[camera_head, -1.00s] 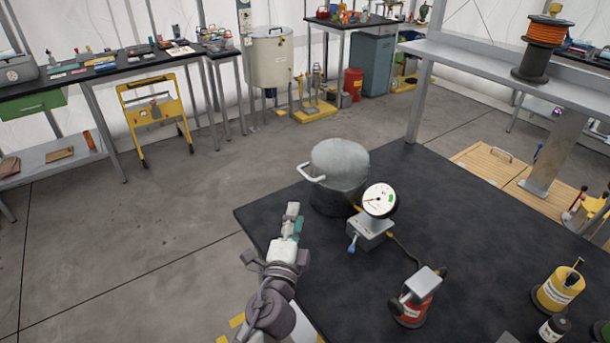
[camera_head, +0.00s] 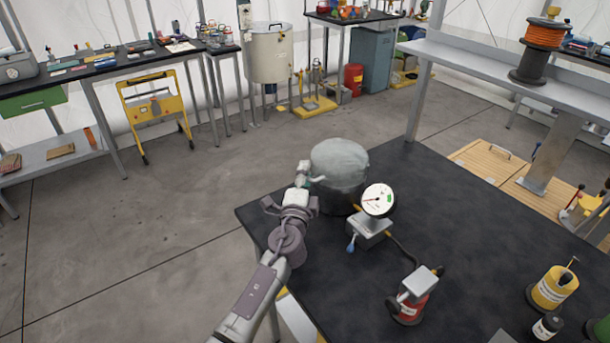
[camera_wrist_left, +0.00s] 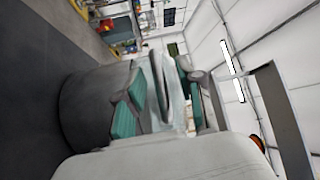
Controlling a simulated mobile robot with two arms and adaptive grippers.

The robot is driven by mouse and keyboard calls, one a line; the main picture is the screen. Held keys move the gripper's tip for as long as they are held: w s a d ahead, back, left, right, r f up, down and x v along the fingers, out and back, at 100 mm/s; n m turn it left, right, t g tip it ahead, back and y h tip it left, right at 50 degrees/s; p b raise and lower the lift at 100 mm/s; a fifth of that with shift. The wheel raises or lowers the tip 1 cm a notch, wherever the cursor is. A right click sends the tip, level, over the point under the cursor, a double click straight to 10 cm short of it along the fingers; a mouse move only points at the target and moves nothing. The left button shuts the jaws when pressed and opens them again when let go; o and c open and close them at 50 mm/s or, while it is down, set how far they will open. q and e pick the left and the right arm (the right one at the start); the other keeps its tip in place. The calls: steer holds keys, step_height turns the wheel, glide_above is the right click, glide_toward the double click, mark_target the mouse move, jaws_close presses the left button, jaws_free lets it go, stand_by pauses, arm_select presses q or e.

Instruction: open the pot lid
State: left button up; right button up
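The pot (camera_head: 340,195) stands on the black table, with a pale grey domed lid (camera_head: 340,158) seated on its dark body. My left gripper (camera_head: 308,176) is at the pot's left side, where the pale handle sticks out. In the left wrist view the pot's dark body (camera_wrist_left: 88,105) is on the left, turned sideways. The teal fingertips of my left gripper (camera_wrist_left: 155,100) are apart there, with the pale handle (camera_wrist_left: 164,88) between them. Contact with the handle cannot be made out. My right gripper is not in view.
A gauge with a white dial (camera_head: 378,200) stands close to the pot's right front. A red canister (camera_head: 410,308) is at the table's front, and a yellow can (camera_head: 553,288) is at the right. The table (camera_head: 470,245) is clear between them.

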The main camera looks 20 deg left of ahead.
arm_select(q)
jaws_close()
steer(key=shift+r, duration=0.1)
stand_by(0.3)
